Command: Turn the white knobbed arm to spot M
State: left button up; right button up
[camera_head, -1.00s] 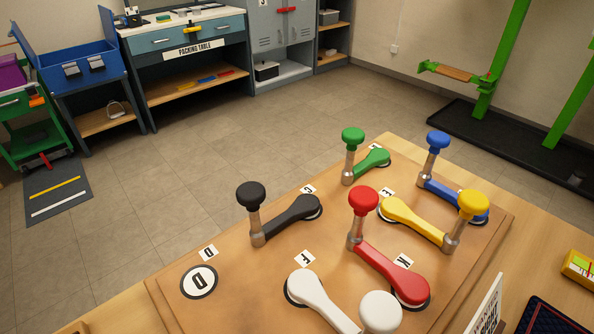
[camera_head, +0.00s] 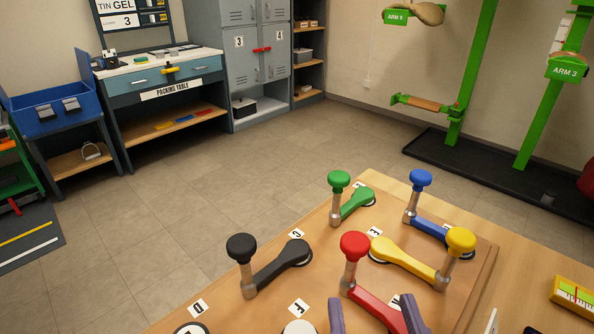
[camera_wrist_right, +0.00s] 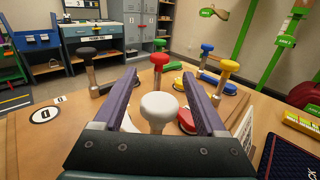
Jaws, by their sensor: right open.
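The white knobbed arm shows in the head view only as its white pivot end (camera_head: 299,328) at the bottom edge, beside the F label. In the right wrist view its round white knob (camera_wrist_right: 159,106) on a metal stem stands upright between the finger lines of my right gripper (camera_wrist_right: 162,84). I cannot tell whether the fingers are around the knob or above it. My right gripper (camera_head: 372,314) also enters the head view at the bottom; its two purple-grey fingers are open, overlapping the red arm in the picture. No label M is readable. My left gripper is not in view.
Close by on the board stand the red knob (camera_head: 355,246), black knob (camera_head: 241,248), yellow knob (camera_head: 461,241), green knob (camera_head: 340,181) and blue knob (camera_head: 420,180) on their arms. A sign panel (camera_wrist_right: 245,134) stands at the right. The D spot (camera_wrist_right: 44,115) is bare.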

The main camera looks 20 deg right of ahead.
jog(key=shift+c, duration=0.4)
grip_shut()
dwell(0.9)
